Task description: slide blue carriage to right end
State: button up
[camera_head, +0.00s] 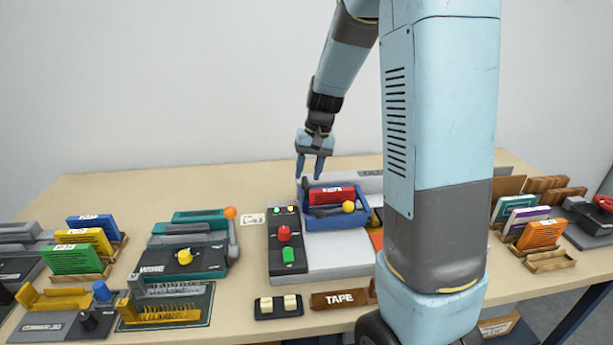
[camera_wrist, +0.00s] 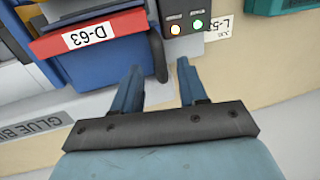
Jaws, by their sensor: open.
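The blue carriage (camera_head: 340,222) is an open blue tray at the left part of a light grey bed (camera_head: 322,247). It holds a red block (camera_head: 331,194) and a dark bar with a yellow knob (camera_head: 348,207). My gripper (camera_head: 309,178) points down at the carriage's back left, open and empty. In the wrist view, the open fingers (camera_wrist: 159,68) are beside the blue carriage (camera_wrist: 105,55), and the red block marked D-63 (camera_wrist: 88,36) lies across it. I cannot tell whether a finger touches the carriage. My arm hides the bed's right part.
A grey control panel (camera_head: 285,248) with a red knob, green button and lit lamps adjoins the bed's left. A teal fixture (camera_head: 185,257) with an upright orange-knobbed lever stands farther left. A TAPE block (camera_head: 341,298) lies in front. The table behind the gripper is clear.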

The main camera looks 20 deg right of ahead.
jog(key=shift+a+f, duration=0.2)
jog(key=shift+f, duration=0.75)
jog(key=shift+c, duration=0.4)
grip_shut()
